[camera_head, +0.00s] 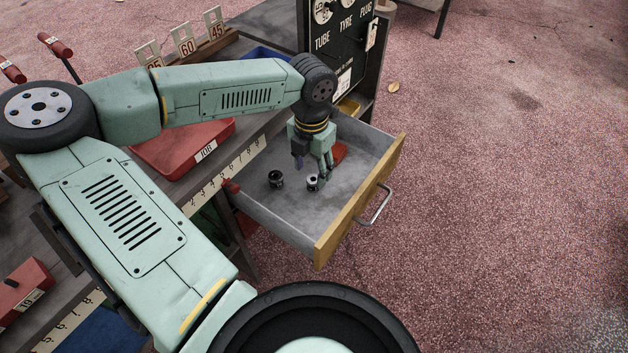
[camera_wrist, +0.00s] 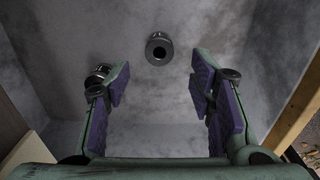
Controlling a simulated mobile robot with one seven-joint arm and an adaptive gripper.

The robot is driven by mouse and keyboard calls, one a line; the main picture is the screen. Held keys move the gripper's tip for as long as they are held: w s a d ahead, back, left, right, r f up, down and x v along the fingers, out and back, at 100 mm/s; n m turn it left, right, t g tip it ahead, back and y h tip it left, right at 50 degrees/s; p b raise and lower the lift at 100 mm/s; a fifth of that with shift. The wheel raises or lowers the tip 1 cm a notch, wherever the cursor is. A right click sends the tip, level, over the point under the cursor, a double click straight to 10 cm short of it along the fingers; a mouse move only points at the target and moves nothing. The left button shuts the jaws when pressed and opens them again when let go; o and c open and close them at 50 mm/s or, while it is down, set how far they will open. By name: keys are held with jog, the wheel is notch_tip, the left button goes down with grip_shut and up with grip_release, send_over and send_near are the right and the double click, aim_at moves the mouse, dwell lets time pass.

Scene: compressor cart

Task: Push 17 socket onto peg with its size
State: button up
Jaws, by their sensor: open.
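Two dark metal sockets stand in the open drawer: one at left (camera_head: 276,180) and one at right (camera_head: 312,183). No size mark is readable on either, so I cannot tell which is the 17. My gripper (camera_head: 313,165) points down into the drawer, close to the right socket. In the wrist view my gripper (camera_wrist: 160,88) is open, with its purple pads apart and nothing between them. One socket (camera_wrist: 158,50) shows beyond the fingertips, near the middle of the gap. The other (camera_wrist: 98,74) is partly hidden behind the left finger. No peg marked 17 is recognisable.
The drawer (camera_head: 362,206) has a wooden front and a metal handle (camera_head: 376,204). A red piece (camera_head: 340,152) lies behind my gripper. On the bench are a red labelled case (camera_head: 170,155), numbered tags (camera_head: 187,45) and a red block with a dark peg (camera_head: 24,290). My arm covers much of the bench.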

aim_at(313, 180)
jog(key=f, duration=0.5)
jog(key=shift+w+d+f+p, duration=0.2)
jog(key=shift+w+f+p, duration=0.1)
jog(key=shift+f+p, duration=0.1)
jog(key=shift+r, duration=0.1)
grip_shut()
